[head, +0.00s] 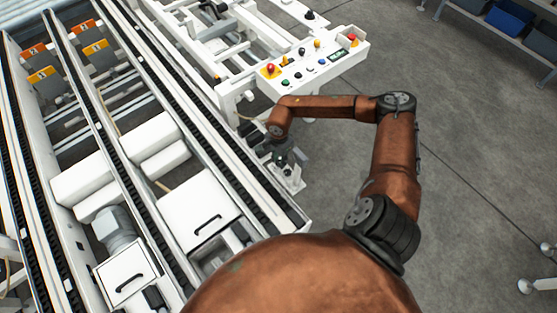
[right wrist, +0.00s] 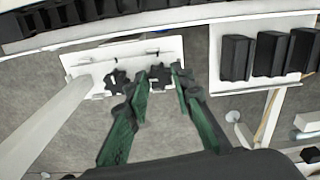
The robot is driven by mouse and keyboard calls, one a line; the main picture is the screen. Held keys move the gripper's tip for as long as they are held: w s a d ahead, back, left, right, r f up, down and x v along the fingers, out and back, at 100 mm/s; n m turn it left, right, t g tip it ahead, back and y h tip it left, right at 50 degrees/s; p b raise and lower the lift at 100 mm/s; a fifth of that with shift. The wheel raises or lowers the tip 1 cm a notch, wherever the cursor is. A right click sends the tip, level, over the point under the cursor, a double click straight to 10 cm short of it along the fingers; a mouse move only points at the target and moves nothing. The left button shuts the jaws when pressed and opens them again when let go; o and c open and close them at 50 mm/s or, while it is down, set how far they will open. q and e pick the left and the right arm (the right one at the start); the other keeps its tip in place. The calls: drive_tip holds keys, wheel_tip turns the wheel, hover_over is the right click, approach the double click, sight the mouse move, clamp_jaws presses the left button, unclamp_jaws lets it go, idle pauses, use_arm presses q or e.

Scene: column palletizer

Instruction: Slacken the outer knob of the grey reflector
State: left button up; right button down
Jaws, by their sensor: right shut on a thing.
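In the right wrist view, two dark star-shaped knobs sit side by side on a white bracket plate (right wrist: 88,58). One knob (right wrist: 159,78) is between the fingertips of my right gripper (right wrist: 161,76), which is shut on it. The other knob (right wrist: 117,81) is just left of the left finger, free. In the head view, my right gripper (head: 281,154) is at a small white bracket (head: 291,180) beside the conveyor frame, and its fingers hide much of the knobs. I cannot make out the grey reflector clearly. My left gripper is not in view.
A white control panel (head: 310,65) with buttons and red stops stands beyond my right forearm. The conveyor rail (head: 215,150) runs along the left of the bracket. Several dark blocks (right wrist: 271,53) are right of the fingers. Open grey floor (head: 470,150) lies to the right.

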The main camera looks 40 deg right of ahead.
drive_tip(key=shift+n, duration=0.3)
drive_tip(key=c, duration=1.7)
unclamp_jaws()
drive_tip(key=shift+o, duration=0.2)
